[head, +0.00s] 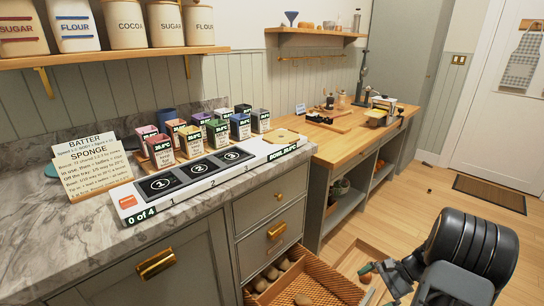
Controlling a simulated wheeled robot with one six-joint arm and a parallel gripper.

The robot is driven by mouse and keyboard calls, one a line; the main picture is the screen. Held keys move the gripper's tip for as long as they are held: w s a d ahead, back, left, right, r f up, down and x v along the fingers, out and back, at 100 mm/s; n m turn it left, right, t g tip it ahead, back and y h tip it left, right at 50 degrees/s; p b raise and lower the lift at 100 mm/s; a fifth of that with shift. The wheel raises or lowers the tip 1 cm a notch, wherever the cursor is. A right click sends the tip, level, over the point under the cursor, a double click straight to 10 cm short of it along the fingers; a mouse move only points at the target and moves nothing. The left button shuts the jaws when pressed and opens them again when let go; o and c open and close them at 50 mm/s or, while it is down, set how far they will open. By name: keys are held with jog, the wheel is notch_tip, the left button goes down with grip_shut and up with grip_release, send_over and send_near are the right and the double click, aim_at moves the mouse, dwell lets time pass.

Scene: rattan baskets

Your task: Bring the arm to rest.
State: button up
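My arm (470,245) shows at the lower right as a thick black ribbed joint with grey links. It hangs over the floor in front of the cabinets. My gripper (388,277) seems to be at the arm's lower left end, close to the right side of the pulled-out rattan basket (337,279). The fingers are too small and partly hidden to read as open or shut.
The marble counter (70,235) holds a numbered white tray (131,218), several coloured tubs and a batter sponge card (88,165). Several brown rounded items lie in the basket. A wooden worktop (335,143) runs behind. The floor towards the door mat (489,193) is mostly clear.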

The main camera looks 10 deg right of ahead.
jog(key=s+a+r+n+t+h+p, duration=0.1)
jog(key=a+r+n+p, duration=0.4)
jog(key=r, duration=0.6)
jog(key=s+a+r+n+t+h+p, duration=0.1)
jog(key=s+a+r+n+h+p, duration=0.2)
jog(key=r, duration=0.9)
jog(key=s+a+r+n+t+h+p, duration=0.1)
jog(key=s+a+r+n+h+p, duration=0.1)
jog(key=a+r+n+h+p, duration=0.3)
jog(key=a+r+n+p, duration=0.1)
jog(key=a+r+p, duration=0.2)
jog(key=a+r, duration=0.2)
notch_tip(320, 180, up, 2)
jog(key=shift+s+a+r+n+h+p, duration=0.2)
jog(key=shift+s+a+n+h+p, duration=0.1)
jog(key=shift+s+n+h, duration=0.1)
